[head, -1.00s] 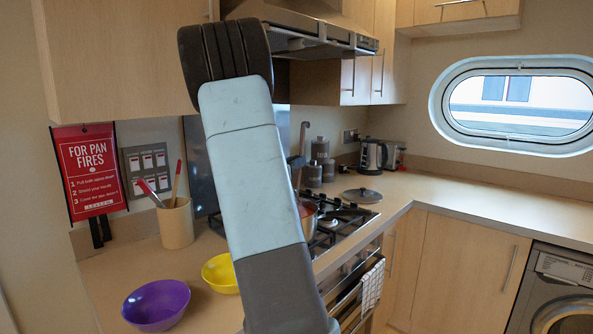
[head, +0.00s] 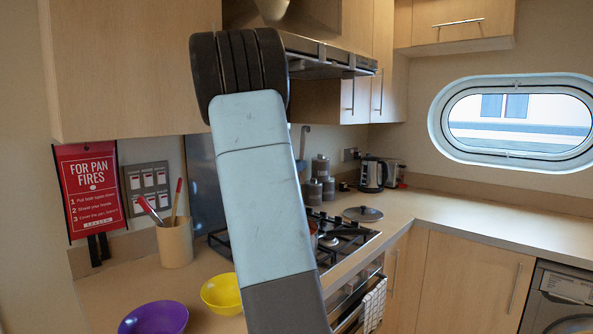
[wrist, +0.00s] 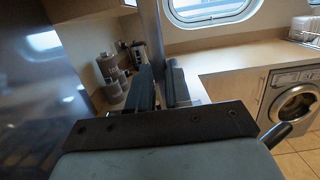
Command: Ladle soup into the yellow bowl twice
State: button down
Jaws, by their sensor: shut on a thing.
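The yellow bowl (head: 222,294) stands on the counter at the lower left in the head view, partly behind my arm. A pot (head: 314,240) on the hob shows only as a sliver beside my arm, so its contents are hard to see. The hooked top of an upright ladle handle (head: 304,135) shows just right of my arm. In the wrist view my gripper (wrist: 161,88) is shut on the grey ladle handle (wrist: 152,35), which rises between the fingers. The ladle's bowl end is hidden, and my arm hides the gripper in the head view.
A purple bowl (head: 153,319) stands left of the yellow bowl. A utensil pot (head: 175,243) is behind them. The right counter is clear.

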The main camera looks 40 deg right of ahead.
jog(key=s+a, duration=0.3)
jog(key=a, duration=1)
jog(key=s+a, duration=0.3)
jog(key=a, duration=1)
jog(key=shift+a, duration=0.15)
dwell(0.4)
notch_tip(320, 180, down, 9)
jog(key=shift+f, duration=0.15)
dwell(0.9)
jog(key=shift+s, duration=0.1)
